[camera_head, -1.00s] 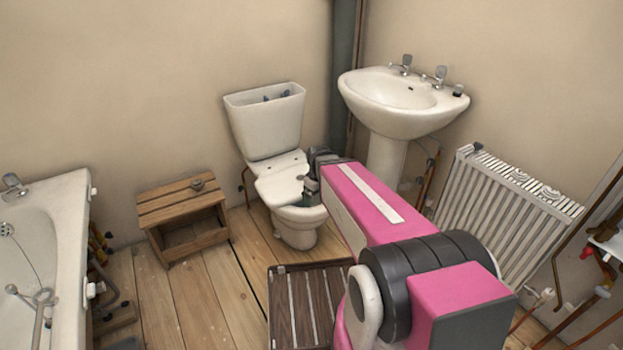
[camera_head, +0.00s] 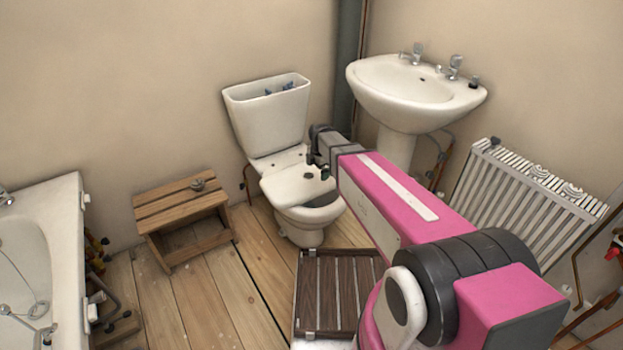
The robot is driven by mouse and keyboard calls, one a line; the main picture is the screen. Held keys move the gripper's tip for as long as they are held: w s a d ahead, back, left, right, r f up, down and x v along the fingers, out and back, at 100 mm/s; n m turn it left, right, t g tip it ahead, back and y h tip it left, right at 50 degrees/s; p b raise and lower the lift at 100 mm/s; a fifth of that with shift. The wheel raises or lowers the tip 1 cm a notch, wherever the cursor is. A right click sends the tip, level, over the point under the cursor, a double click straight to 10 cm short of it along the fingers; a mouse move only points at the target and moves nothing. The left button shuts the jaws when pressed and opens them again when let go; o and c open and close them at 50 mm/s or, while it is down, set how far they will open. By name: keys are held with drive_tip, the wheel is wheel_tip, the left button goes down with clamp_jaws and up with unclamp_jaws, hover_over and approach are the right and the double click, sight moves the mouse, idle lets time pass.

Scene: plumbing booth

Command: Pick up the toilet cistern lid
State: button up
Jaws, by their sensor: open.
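The white toilet (camera_head: 303,222) stands against the back wall. Its cistern (camera_head: 270,124) is open at the top, with blue parts (camera_head: 287,87) showing inside. A flat white slab, which looks like the cistern lid (camera_head: 287,184), lies across the back part of the bowl, and the open front of the bowl shows beside it. My gripper (camera_head: 319,172) is at the right end of this slab, pointing down and left. Its jaws are open and small in the picture. I cannot tell whether they touch the slab or stand around its edge.
A wooden step stool (camera_head: 184,205) stands left of the toilet and a white bath (camera_head: 66,215) at the far left. A basin (camera_head: 413,100) and a radiator (camera_head: 520,205) are on the right. A slatted wooden mat (camera_head: 338,290) lies in front of the toilet. Floorboards between are clear.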

sight(316, 184)
drive_tip(key=f, duration=0.9)
drive_tip(key=shift+w+a+f, duration=0.2)
drive_tip(key=shift+a+f, duration=0.05)
drive_tip(key=shift+f, duration=0.15)
drive_tip(key=c, duration=1.7)
drive_tip(key=shift+r, duration=0.1)
drive_tip(key=shift+r, duration=0.8)
wheel_tip(316, 184, up, 3)
drive_tip(key=shift+s+f, duration=0.15)
drive_tip(key=s+a+r, duration=0.4)
drive_tip(key=s+a, duration=0.1)
drive_tip(key=s+a+r, duration=0.2)
drive_tip(key=s+a, duration=0.1)
drive_tip(key=shift+s+r, duration=0.1)
drive_tip(key=shift+r, duration=0.2)
